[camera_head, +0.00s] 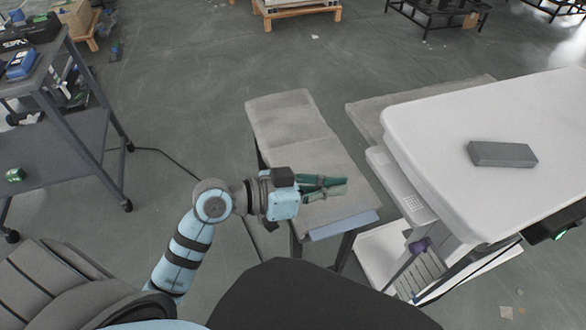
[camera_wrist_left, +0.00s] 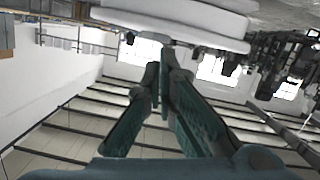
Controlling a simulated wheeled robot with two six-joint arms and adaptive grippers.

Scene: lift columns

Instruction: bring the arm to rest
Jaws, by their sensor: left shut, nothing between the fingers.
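My left arm comes in from the lower left in the head view, light blue with dark bands. Its left gripper (camera_head: 335,187) has green fingers that are shut with nothing between them. It shows above or in front of a narrow grey bench and points to the right. In the left wrist view the left gripper (camera_wrist_left: 165,75) shows its two green fingers converging, with no object between them. My right gripper is not in view.
The grey bench (camera_head: 295,125) stands near the middle. A white table (camera_head: 450,120) at right bears a grey block (camera_head: 502,154). A dark cart (camera_head: 75,140) stands at left with a blue item on top. Pallets and dark racks are at the back. Open floor lies between.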

